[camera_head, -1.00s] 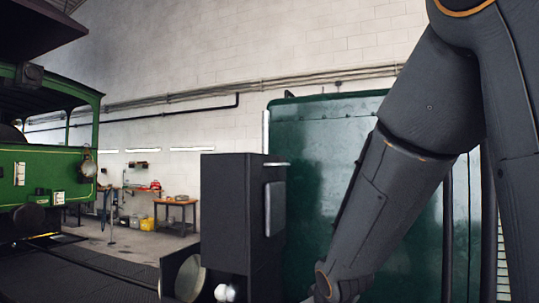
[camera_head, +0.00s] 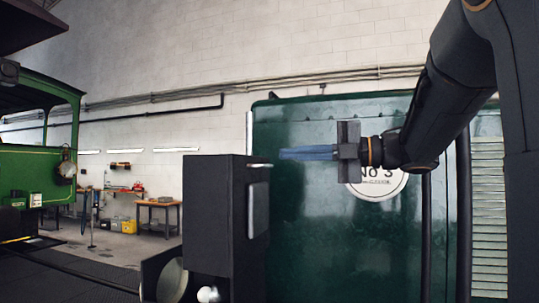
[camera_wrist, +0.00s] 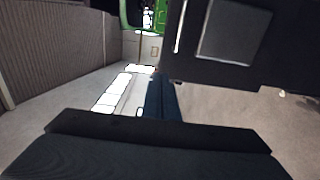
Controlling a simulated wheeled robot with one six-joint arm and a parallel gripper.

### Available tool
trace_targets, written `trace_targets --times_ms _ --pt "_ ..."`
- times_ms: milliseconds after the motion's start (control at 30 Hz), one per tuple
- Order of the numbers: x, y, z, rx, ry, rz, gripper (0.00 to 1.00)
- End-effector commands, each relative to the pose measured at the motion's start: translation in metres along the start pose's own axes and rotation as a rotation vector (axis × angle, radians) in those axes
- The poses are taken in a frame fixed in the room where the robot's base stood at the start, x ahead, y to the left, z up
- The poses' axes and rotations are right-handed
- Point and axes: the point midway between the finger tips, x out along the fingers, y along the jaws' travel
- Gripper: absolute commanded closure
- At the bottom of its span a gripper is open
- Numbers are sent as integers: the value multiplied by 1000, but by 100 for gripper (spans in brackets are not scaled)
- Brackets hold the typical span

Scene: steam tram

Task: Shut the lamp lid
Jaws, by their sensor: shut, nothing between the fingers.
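The black lamp (camera_head: 157,268) stands at the bottom of the head view, with a round lens in its front and its base cut off. A tall dark box-like part (camera_head: 208,215) rises above it, with a grey panel on its right side; it may be the raised lid, but I cannot tell. This part and its panel also show at the upper right of the wrist view (camera_wrist: 235,32). My gripper (camera_head: 284,153) is shut and empty, its blue fingers pointing left, just right of and slightly above the tall part's top edge. The fingers show mid-frame in the wrist view (camera_wrist: 158,85), apart from it.
A large green tank or cabinet (camera_head: 310,235) with a white number plate stands behind my gripper. A green tram (camera_head: 35,170) is at the far left. A workbench (camera_head: 158,206) and yellow containers stand by the back wall. The air above the tall part is clear.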

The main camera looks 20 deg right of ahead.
Motion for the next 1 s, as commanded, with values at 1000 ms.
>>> trace_targets --times_ms 1000 --pt "95 0 0 3 -2 2 100"
